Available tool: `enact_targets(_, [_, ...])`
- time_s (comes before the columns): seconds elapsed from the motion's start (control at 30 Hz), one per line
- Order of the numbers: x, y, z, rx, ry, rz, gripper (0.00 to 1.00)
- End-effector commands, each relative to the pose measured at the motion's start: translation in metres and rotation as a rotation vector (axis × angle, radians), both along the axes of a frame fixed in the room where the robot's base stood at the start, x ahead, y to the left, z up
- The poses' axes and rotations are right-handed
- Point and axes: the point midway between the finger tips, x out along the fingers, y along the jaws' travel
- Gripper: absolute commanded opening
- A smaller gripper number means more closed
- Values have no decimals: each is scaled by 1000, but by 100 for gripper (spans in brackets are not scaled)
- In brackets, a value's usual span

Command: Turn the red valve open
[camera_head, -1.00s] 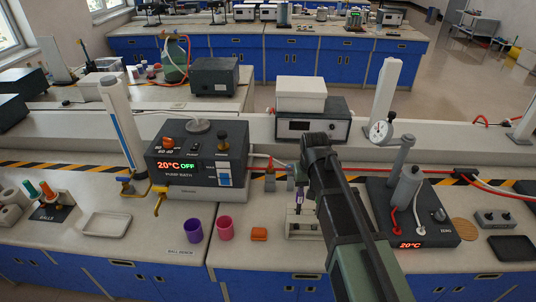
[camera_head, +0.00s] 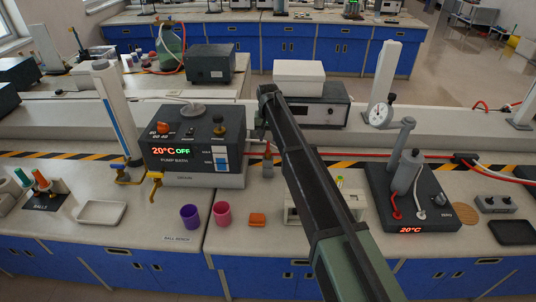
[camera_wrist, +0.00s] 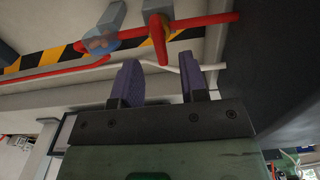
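The red valve (camera_wrist: 158,38) shows in the wrist view as a red handle on a grey block, across a red pipe. In the head view the red valve (camera_head: 268,152) is small, on the red line just right of the pump bath. My gripper (camera_wrist: 160,64) is open, its two purple fingers apart with nothing between them. The valve handle lies just beyond the fingertips, apart from them as far as I can tell. In the head view my gripper (camera_head: 262,130) is above and beside the valve, and my arm hides part of the bench behind it.
The pump bath (camera_head: 190,140) reads 20°C OFF and stands close left of the valve. A blue part (camera_wrist: 100,42) sits on the same red pipe. A dark instrument (camera_head: 318,110) with a white box stands behind my arm. Purple and pink cups (camera_head: 190,215) stand in front.

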Motion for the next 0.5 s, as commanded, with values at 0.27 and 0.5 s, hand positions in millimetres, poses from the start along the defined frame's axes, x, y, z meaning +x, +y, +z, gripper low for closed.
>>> enact_targets(0.27, [0, 0, -44, 0, 0, 0, 39])
enact_targets(0.5, [0, 0, -41, 0, 0, 0, 33])
